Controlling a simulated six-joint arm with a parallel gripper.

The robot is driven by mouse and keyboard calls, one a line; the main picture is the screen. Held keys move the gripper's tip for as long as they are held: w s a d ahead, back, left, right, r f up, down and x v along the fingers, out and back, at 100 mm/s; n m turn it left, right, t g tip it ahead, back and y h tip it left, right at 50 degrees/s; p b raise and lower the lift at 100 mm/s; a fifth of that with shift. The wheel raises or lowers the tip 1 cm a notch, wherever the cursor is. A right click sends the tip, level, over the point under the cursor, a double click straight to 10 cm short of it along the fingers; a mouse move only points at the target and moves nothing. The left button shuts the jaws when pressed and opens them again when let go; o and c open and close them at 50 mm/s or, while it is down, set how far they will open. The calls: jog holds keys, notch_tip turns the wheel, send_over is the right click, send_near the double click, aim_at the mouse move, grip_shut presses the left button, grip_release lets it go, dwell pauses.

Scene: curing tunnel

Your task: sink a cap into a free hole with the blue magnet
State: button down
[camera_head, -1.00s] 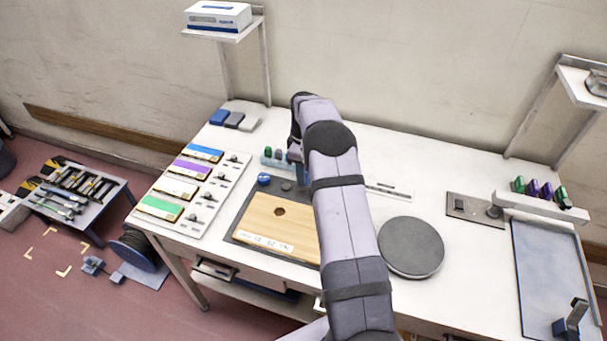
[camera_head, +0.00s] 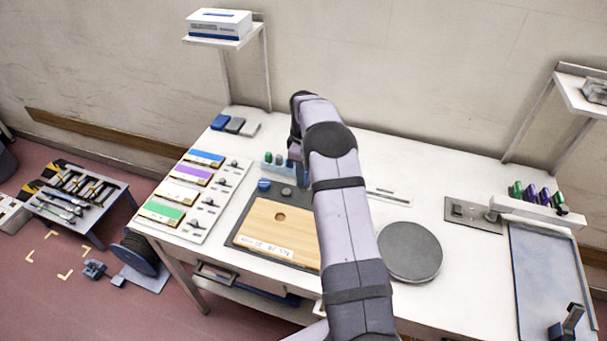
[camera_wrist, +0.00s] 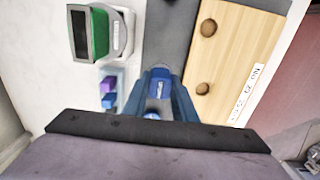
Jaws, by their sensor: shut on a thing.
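My gripper (camera_wrist: 160,76) is shut on a blue piece, which looks like the blue magnet (camera_wrist: 158,91), in the wrist view. In the head view my arm hides most of the gripper, which is over the back of the work mat. The wooden board (camera_head: 262,233) lies on the dark mat. It shows one hole (camera_head: 280,217) in the head view and two in the wrist view, where the board (camera_wrist: 232,50) is right of the gripper. A blue cap (camera_head: 264,184) and a grey cap (camera_head: 286,191) sit on the mat behind the board.
A small rack (camera_head: 268,168) with coloured pieces stands behind the mat. A panel with coloured plates and switches (camera_head: 189,191) is at left. A round dark disc (camera_head: 410,252) lies right of my arm. A rack of coloured pieces (camera_head: 535,207) and a blue-grey tray (camera_head: 545,280) are far right.

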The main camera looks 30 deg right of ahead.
dwell(0.6)
jog(key=shift+w+d+r, duration=0.1)
jog(key=shift+d+r, duration=0.35)
jog(key=shift+r, duration=0.25)
notch_tip(320, 180, up, 8)
jog(key=s+d+p, duration=0.1)
jog(key=s+d, duration=0.1)
jog(key=d, duration=0.1)
jog(key=s+a+f, duration=0.3)
jog(key=s+f, duration=0.2)
jog(key=s, duration=0.5)
jog(key=shift+s+a+f, duration=0.15)
jog(key=shift+f, duration=0.1)
jog(key=shift+f, duration=0.1)
